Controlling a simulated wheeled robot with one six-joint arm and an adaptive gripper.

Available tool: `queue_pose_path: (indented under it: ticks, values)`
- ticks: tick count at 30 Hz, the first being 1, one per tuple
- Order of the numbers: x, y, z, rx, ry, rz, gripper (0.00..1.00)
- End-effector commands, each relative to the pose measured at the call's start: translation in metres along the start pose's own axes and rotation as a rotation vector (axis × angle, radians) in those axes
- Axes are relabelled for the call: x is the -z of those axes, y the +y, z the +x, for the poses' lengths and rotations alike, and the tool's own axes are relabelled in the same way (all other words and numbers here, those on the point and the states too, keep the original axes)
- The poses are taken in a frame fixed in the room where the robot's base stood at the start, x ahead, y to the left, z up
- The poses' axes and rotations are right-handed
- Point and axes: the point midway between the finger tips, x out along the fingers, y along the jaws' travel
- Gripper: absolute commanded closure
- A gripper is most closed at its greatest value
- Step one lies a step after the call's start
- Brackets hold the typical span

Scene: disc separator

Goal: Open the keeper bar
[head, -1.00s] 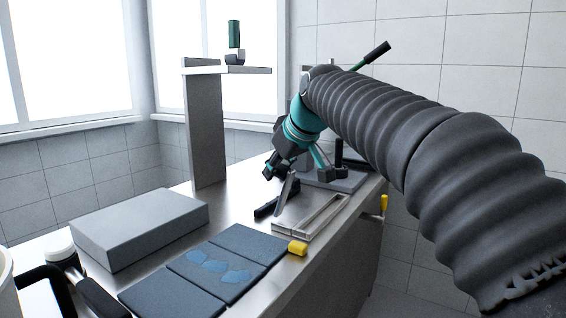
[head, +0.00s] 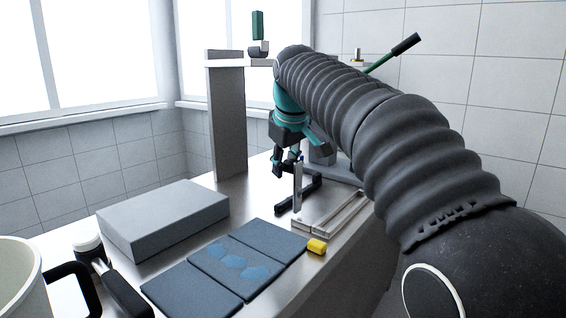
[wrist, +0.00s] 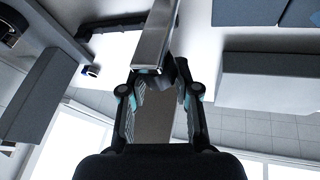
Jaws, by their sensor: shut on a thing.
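The keeper bar, seemingly the slim grey metal bar (head: 298,188), stands nearly upright on the bench. In the wrist view the bar (wrist: 156,38) runs down from the top edge to my fingers. My gripper (head: 286,166), teal and black, points down at its upper end. In the wrist view my gripper (wrist: 158,98) has its fingers on either side of the bar's end, shut on it. The exact contact is partly hidden. A black bracket (head: 312,184) lies beside the bar's foot.
A shallow metal frame (head: 335,215) and a yellow block (head: 317,246) lie to the right. A grey box (head: 165,215), dark blue mats (head: 195,288) and a pale pot (head: 20,285) are nearer. A grey post (head: 227,120) stands behind left.

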Motion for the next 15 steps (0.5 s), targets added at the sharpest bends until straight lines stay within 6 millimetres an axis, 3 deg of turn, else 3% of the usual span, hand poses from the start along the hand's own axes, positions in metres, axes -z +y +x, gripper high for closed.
queue_pose_path:
  ticks: [3,4,7,15]
  values:
    - [-0.0033,-0.0059,0.0084,0.019,-0.019,0.000,1.00]
    - [-0.0034,-0.0059,0.0084,0.019,-0.018,0.000,0.67]
    - [-0.0032,-0.0051,0.0077,0.017,-0.017,0.000,0.44]
    - [-0.0033,-0.0007,0.0039,0.008,-0.011,0.004,0.44]
